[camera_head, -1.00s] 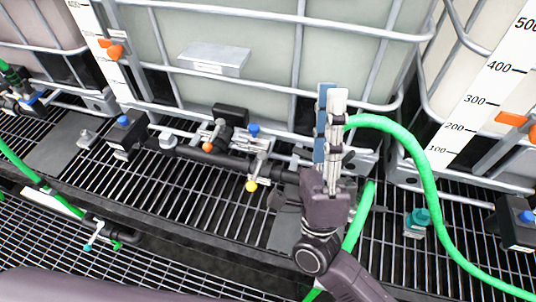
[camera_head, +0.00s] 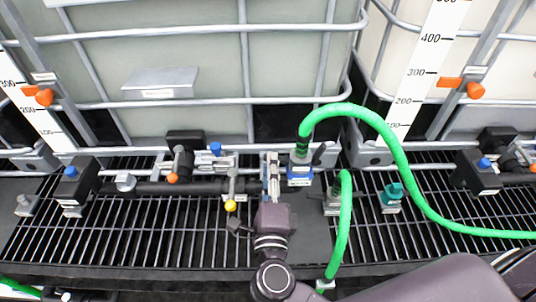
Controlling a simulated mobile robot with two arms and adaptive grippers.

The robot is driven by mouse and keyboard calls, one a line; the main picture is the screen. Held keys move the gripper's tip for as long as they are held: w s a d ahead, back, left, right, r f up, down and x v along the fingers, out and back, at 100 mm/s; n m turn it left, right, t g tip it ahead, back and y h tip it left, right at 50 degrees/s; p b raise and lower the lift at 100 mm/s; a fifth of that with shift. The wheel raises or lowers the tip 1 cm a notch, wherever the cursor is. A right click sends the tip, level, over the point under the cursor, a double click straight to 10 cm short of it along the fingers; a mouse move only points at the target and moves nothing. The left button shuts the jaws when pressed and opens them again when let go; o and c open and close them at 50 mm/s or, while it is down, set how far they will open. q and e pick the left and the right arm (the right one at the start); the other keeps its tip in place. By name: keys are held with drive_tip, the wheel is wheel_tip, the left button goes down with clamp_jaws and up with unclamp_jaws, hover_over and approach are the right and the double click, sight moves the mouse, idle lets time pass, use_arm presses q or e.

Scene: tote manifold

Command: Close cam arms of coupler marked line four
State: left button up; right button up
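A coupler with a blue band and a small white label (camera_head: 300,172) sits at the end of a green hose (camera_head: 375,118), in front of the middle tank. The label is too small to read, so I cannot tell whether it says line four. A dark lever (camera_head: 320,154) sticks up at the coupler's right side; its left side is partly hidden by my gripper. My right gripper (camera_head: 270,160) points away from me, just left of the coupler. Its fingers look close together with nothing between them. I cannot tell whether they touch the coupler. My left gripper is not in view.
A dark pipe (camera_head: 208,188) with a yellow-tipped valve handle (camera_head: 231,205) lies left of the gripper. Another green hose (camera_head: 342,225) rises at the right, beside a teal-capped fitting (camera_head: 392,194). Caged tanks (camera_head: 180,60) stand behind. Metal grating (camera_head: 130,235) lies in front.

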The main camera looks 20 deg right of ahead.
drive_tip(key=shift+x, duration=1.6)
drive_tip(key=shift+c, duration=0.4)
clamp_jaws()
